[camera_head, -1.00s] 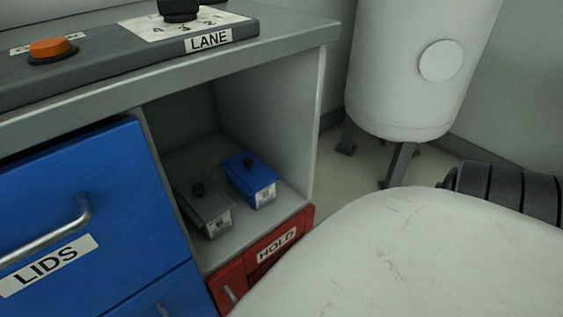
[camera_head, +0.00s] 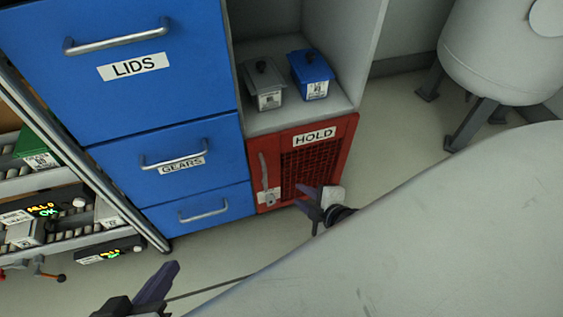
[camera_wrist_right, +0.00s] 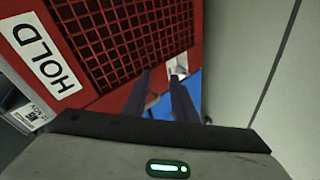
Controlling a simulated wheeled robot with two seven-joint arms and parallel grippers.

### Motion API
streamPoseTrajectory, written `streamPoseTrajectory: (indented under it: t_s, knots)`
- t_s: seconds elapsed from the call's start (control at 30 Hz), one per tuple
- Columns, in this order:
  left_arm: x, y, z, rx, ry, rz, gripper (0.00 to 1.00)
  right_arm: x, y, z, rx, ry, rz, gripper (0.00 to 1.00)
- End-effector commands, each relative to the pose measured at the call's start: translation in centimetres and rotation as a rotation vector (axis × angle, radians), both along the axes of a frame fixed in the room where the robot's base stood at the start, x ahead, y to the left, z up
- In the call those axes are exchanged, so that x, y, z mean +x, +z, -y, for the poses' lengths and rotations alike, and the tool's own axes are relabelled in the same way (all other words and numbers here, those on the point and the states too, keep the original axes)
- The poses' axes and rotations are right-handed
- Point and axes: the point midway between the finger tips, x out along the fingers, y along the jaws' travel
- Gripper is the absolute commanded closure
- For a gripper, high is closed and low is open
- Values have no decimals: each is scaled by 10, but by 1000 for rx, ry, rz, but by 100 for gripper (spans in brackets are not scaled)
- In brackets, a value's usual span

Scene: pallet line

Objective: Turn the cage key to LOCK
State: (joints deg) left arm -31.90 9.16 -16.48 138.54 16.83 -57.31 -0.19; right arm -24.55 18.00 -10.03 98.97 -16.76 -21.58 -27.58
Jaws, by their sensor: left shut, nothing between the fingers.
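The red cage door marked HOLD (camera_head: 300,165) is shut, low under the shelf. A pale plate with a small key or lock fitting (camera_head: 270,196) sits at its lower left; its setting is too small to read. The plate also shows in the right wrist view (camera_wrist_right: 178,66), just beyond my fingertips. My right gripper (camera_head: 312,205) is in front of the door's lower part, to the right of the plate. Its fingers (camera_wrist_right: 160,78) are apart, with nothing visible between them. My left gripper (camera_head: 165,280) is shut and empty at the bottom left, away from the door.
Blue drawers marked LIDS (camera_head: 120,60) and GEARS (camera_head: 185,160) stand left of the cage. A grey box (camera_head: 263,85) and a blue box (camera_head: 312,75) sit on the shelf above. A white tank (camera_head: 500,55) stands at right. Open floor lies before the drawers.

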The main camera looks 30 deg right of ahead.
Motion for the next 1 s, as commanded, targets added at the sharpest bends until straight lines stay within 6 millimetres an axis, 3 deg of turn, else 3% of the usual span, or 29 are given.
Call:
streamPoseTrajectory:
  t_s: [0.03,0.3,0.5,0.6,0.8,1.0]
  knots:
    - [0,0,0,0,0,1,100,-4,14,-10,82,-81,-32,75]
    - [5,4,0,0,1,16,100,-53,66,-53,444,-411,-268,75]
    - [6,4,-1,1,2,16,100,-88,100,-84,621,-526,-406,75]
    - [6,4,-1,1,2,17,100,-102,119,-104,710,-546,-460,69]
    - [6,4,-1,1,4,16,100,-86,150,-160,914,-417,-429,69]
    - [6,4,-1,1,4,16,100,-76,174,-192,1045,-329,-390,69]
